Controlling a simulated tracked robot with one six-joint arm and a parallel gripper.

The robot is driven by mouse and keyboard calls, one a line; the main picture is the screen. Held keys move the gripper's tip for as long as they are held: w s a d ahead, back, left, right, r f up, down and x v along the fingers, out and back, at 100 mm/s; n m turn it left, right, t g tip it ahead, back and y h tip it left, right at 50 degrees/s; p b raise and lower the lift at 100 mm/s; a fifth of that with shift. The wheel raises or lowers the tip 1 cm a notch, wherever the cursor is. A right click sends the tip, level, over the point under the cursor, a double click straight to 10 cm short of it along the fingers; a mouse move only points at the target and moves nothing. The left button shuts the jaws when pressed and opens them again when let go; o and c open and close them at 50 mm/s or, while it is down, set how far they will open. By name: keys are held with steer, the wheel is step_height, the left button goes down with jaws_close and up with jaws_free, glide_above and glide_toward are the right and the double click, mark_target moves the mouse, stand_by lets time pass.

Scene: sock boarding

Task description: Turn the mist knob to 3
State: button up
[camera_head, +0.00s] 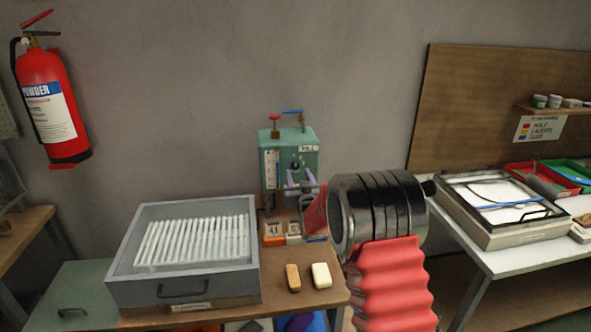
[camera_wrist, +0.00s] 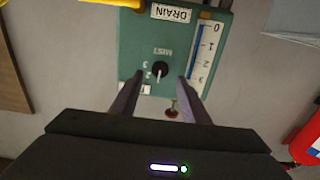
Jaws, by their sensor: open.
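The mist knob (camera_wrist: 160,69) is a small round black knob on a green control box (camera_wrist: 127,45), with a pale pointer mark toward the bottom of the wrist view. Small numerals stand beside it on the left; a 3 seems readable there, the others are unclear. The wrist view is upside down. My gripper (camera_wrist: 161,77) is open and empty, with one dark finger on each side of the knob in the picture. I cannot tell whether they touch it. In the head view the box (camera_head: 307,140) stands against the wall, with my gripper (camera_head: 300,181) before its face.
A numbered gauge (camera_wrist: 204,55) and a DRAIN label (camera_wrist: 171,13) are on the box. A red-handled valve (camera_head: 275,117) and a blue-handled one (camera_head: 292,112) top it. A grey tray of white rods (camera_head: 254,250) stands left; brown (camera_head: 293,278) and cream blocks (camera_head: 321,275) lie in front.

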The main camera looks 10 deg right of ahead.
mark_target(295, 167)
steer(key=shift+w, duration=2.8)
steer(key=shift+c, duration=0.3)
steer(key=shift+a, duration=0.1)
steer(key=c, duration=0.9)
